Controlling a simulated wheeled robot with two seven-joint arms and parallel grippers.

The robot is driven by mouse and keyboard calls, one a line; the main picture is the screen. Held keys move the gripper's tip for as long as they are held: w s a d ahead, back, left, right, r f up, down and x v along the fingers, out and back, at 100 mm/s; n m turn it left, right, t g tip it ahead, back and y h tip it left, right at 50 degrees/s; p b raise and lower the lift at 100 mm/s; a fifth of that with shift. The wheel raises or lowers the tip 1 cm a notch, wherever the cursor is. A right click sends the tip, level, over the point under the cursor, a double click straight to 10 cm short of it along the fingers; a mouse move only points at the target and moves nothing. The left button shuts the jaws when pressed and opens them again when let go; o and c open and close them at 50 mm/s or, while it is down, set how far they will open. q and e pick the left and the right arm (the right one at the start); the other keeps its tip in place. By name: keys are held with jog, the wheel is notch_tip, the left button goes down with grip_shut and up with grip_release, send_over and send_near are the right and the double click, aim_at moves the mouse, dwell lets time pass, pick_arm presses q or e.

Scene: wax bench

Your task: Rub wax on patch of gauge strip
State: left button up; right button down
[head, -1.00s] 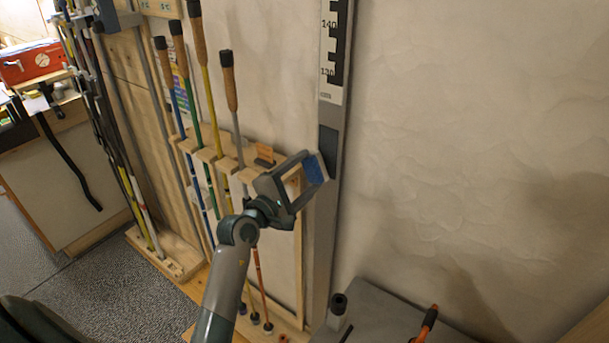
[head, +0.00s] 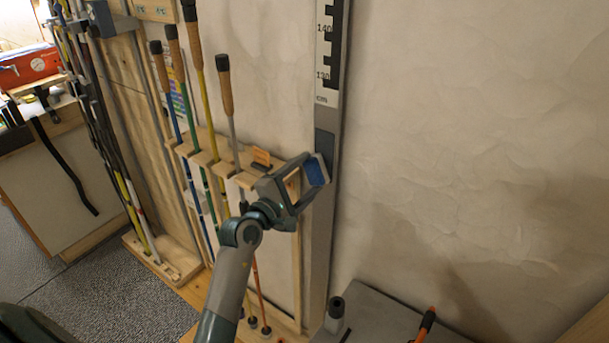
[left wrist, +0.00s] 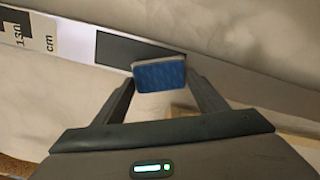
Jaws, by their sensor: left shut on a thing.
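The gauge strip (head: 321,220) is a tall grey strip standing against the wall, with a black-and-white scale at its top. A dark grey patch (head: 325,144) lies just below the scale; it also shows in the left wrist view (left wrist: 112,47). My left gripper (head: 312,176) is shut on a small blue wax block (left wrist: 160,75), which has a pale edge on its far side. The block is at the strip, at the lower end of the patch, and overlaps it in the left wrist view. I cannot tell whether it touches. My right gripper is not in view.
A wooden rack (head: 215,158) with several cork-handled poles stands left of the strip. A grey surface (head: 375,318) with a dark-capped bottle (head: 335,315) and an orange-handled tool (head: 426,322) is at lower right. The wall right of the strip is bare.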

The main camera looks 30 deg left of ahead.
pick_arm(q)
jog(key=shift+s+d+p, duration=0.2)
jog(key=shift+d+p, duration=0.1)
jog(key=shift+d, duration=0.6)
jog(key=shift+s+d+p, duration=0.15)
jog(key=shift+d+p, duration=0.15)
jog(key=shift+d, duration=0.55)
jog(key=shift+r, duration=0.15)
jog(key=shift+w+r+p, duration=0.1)
jog(key=shift+r+p, duration=0.75)
jog(key=shift+a, duration=0.1)
jog(key=shift+w+a+b, duration=0.15)
jog(key=shift+a+b, duration=0.1)
jog(key=shift+a, duration=0.7)
jog(key=shift+w+a+b, duration=0.15)
jog(key=shift+a+b, duration=0.1)
jog(key=shift+a, duration=0.7)
